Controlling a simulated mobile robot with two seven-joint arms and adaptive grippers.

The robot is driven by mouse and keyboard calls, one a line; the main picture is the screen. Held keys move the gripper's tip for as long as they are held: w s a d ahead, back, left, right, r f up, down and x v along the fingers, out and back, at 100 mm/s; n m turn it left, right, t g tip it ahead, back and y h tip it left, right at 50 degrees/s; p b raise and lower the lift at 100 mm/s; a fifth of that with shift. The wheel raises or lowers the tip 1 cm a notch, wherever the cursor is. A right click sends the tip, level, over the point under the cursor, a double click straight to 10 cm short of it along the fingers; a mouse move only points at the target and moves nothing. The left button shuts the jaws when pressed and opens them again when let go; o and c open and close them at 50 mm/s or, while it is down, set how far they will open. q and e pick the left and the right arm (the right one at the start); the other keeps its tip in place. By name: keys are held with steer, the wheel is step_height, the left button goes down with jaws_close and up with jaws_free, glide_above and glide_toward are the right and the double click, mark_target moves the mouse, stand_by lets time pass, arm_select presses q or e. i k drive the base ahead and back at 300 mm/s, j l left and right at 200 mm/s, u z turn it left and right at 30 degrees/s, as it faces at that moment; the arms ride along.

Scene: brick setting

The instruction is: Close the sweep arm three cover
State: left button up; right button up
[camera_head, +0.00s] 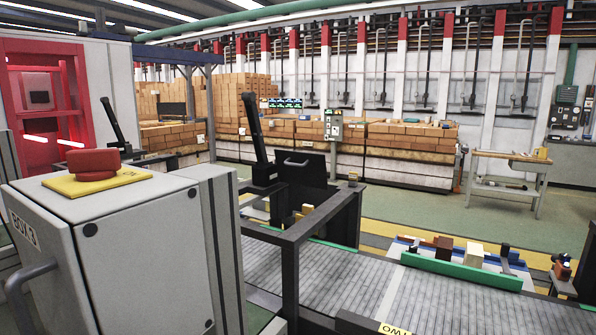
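A dark upright panel (308,174) with a small grey handle (296,162) stands at the middle, behind the dark conveyor frame. It looks like a raised cover, but I cannot read any label on it. A black lever-like arm (253,127) stands upright just left of the panel, on a dark block (265,174). A grey cabinet marked "BOX 3" (105,240) fills the lower left, with a red push button (94,164) on a yellow plate on top. Neither of my grippers is in view.
A grey slatted conveyor (340,275) runs across the front, with a "TWO" label (393,329) at its near edge. A dark frame (291,272) rises over it. A second black lever (112,122) stands at left. Brick stacks (411,134) and a bench (510,157) stand behind green floor.

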mark_target(304, 169)
steer(key=i+l, duration=0.1)
steer(key=l, duration=0.25)
steer(key=i+l, duration=0.1)
steer(key=l, duration=0.2)
steer(key=i+l+u, duration=0.1)
steer(key=l, duration=0.25)
steer(key=i+l, duration=0.1)
steer(key=l, duration=0.2)
